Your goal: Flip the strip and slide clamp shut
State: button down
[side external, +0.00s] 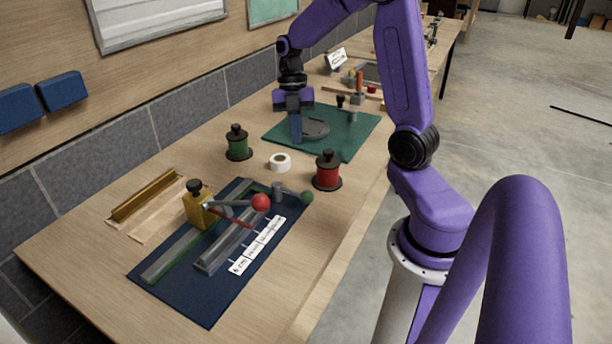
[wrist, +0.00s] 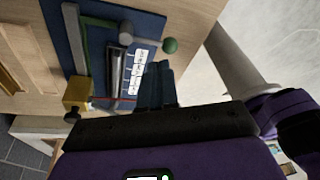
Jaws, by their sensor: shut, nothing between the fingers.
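A clamp-like fixture lies on a dark blue mat (side external: 205,308). It has a yellow block (side external: 198,212) with a black knob, a lever with a red ball (side external: 260,202), an arm with a green ball (side external: 306,197) and a long grey channel (side external: 226,250). A white marked strip (side external: 258,246) lies along the channel. My gripper (side external: 296,138) is shut and empty, fingers down over the green mat by a grey rounded part (side external: 315,129). The wrist view shows the yellow block (wrist: 77,92), channel (wrist: 116,68), green ball (wrist: 170,45) and my shut fingers (wrist: 158,66). I cannot tell which part is the task's strip.
Green (side external: 238,142) and red (side external: 328,171) spools and a white tape roll (side external: 280,162) stand between the mats. A wooden tray with a brass bar (side external: 146,194) lies left. The green mat (side external: 350,142) holds small fittings. The wall runs along the left.

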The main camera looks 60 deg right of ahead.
jog(key=shift+n+y, duration=0.3)
jog(key=shift+n, duration=0.4)
jog(key=shift+w+d+f, duration=0.1)
jog(key=shift+d+f, duration=0.05)
jog(key=shift+d, duration=0.95)
jog(key=shift+w+d+f, duration=0.1)
jog(key=shift+d+f, duration=0.05)
jog(key=shift+d, duration=0.9)
jog(key=shift+f, duration=0.1)
jog(key=x, duration=1)
jog(key=shift+a+f, duration=0.1)
jog(key=shift+a, duration=0.05)
jog(key=shift+s+a, duration=0.7)
jog(key=shift+a, duration=0.3)
jog(key=shift+s+a+f, duration=0.15)
jog(key=shift+s+a, duration=0.2)
jog(key=shift+a, duration=0.2)
